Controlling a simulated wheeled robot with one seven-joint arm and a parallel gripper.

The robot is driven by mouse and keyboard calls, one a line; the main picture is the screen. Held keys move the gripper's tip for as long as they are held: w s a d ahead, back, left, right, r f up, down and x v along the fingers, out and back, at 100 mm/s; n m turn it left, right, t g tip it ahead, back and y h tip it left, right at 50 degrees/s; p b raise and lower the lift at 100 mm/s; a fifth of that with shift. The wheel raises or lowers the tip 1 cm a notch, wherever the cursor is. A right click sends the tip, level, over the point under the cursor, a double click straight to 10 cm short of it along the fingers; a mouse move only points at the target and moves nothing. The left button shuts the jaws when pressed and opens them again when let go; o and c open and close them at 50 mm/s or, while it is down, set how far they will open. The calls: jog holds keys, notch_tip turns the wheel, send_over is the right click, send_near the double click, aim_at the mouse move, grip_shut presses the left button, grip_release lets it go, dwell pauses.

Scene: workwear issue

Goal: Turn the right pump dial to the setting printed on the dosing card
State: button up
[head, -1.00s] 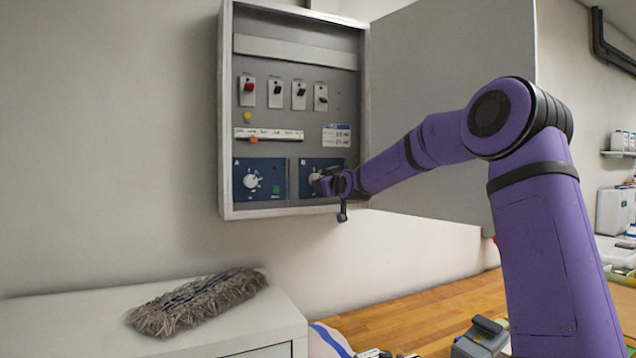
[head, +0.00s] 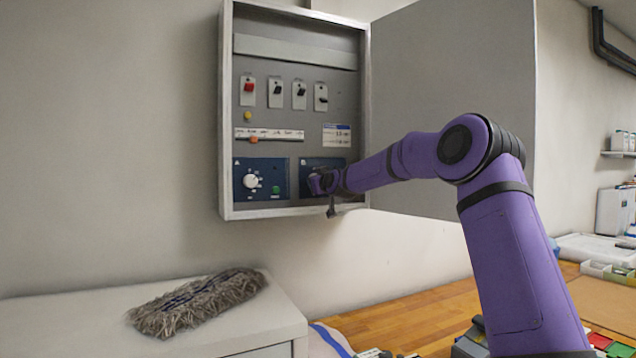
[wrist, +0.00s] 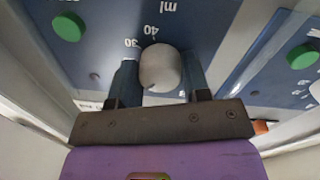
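The right pump dial's blue panel (head: 335,163) is at the lower right inside the open wall cabinet. My gripper (head: 318,184) is in front of it and hides its knob in the head view. In the wrist view the grey-white knob (wrist: 160,68) sits between the two fingers of my gripper (wrist: 160,82). The fingers are close on both sides; I cannot tell if they press on it. The marks "30", "40" and "ml" show beside the knob.
The left pump dial (head: 250,181) is on the neighbouring panel. Several switches (head: 275,91) and a slider strip (head: 268,134) are above. The open cabinet door (head: 455,70) stands right, behind my arm. A mop head (head: 197,302) lies on the white cabinet below.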

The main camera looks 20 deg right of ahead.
jog(key=c, duration=0.4)
jog(key=shift+o, duration=0.2)
jog(key=m, duration=0.4)
jog(key=shift+m, duration=1.7)
jog(key=o, duration=0.9)
jog(key=shift+a, duration=0.1)
